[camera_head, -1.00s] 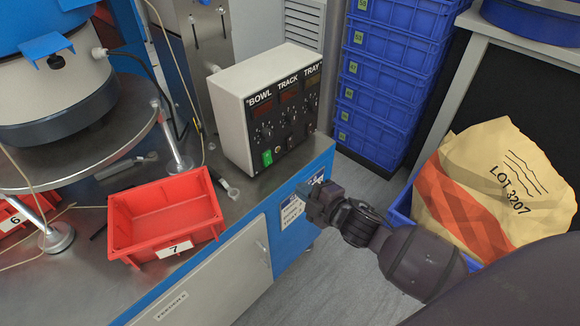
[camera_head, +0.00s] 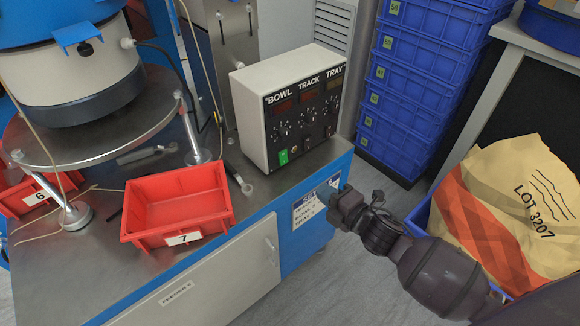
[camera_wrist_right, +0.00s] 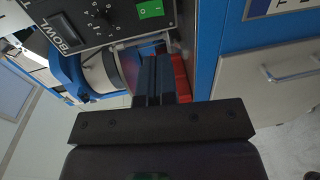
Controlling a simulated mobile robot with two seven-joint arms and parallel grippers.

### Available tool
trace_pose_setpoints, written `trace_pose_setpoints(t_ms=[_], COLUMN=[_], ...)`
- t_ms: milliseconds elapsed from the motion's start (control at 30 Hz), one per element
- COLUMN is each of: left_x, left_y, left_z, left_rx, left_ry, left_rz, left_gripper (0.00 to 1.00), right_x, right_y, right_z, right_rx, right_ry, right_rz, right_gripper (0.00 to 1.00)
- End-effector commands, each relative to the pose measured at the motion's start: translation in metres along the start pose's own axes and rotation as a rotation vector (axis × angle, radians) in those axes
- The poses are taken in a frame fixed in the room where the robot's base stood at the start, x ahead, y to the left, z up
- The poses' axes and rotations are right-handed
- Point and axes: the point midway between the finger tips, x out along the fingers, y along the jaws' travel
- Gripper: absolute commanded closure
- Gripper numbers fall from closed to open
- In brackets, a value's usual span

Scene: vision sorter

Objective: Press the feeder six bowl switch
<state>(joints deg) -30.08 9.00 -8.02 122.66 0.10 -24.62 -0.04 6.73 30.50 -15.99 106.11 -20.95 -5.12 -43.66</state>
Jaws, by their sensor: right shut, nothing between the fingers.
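The control box (camera_head: 251,123) stands on the steel bench, its black panel marked BOWL, TRACK and TRAY. A green rocker switch (camera_head: 283,156) sits at the panel's lower left, under the BOWL column. In the right wrist view the green switch (camera_wrist_right: 150,10) shows at the top, marked O and I, near the BOWL label. My right gripper (camera_head: 340,200) is shut and empty, in front of the bench's blue end, below and to the right of the switch and apart from it. Its fingers (camera_wrist_right: 153,75) also show in the wrist view. My left gripper is out of view.
A red bin labelled 7 (camera_head: 180,200) is on the bench left of the box, and bin 6 (camera_head: 30,190) is farther left. Stacked blue crates (camera_head: 420,90) stand behind on the right. A LOT 3207 sack (camera_head: 520,190) sits in a blue crate at right.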

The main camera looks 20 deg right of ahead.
Motion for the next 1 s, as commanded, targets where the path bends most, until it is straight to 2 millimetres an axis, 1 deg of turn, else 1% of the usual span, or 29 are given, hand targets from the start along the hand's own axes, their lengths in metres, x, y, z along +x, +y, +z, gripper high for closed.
trace_pose_setpoints(t_ms=[200, 567, 700, 833, 1000], left_x=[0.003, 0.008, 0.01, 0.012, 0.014], left_y=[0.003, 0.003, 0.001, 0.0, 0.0], left_z=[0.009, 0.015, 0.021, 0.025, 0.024], left_rx=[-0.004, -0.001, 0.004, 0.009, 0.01], left_ry=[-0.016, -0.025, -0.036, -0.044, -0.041], left_rz=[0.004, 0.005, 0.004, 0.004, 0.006], left_gripper=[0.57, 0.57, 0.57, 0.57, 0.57], right_x=[0.031, 0.088, 0.108, 0.122, 0.131], right_y=[-0.002, -0.003, -0.004, -0.003, -0.001], right_z=[-0.001, -0.001, -0.001, -0.001, -0.001], right_rx=[0.001, 0.002, 0.002, 0.002, 0.002], right_ry=[0.001, 0.001, 0.001, 0.001, 0.001], right_rz=[-0.001, -0.002, -0.004, -0.003, -0.001], right_gripper=[1.0, 1.0, 1.0, 1.0, 1.0])
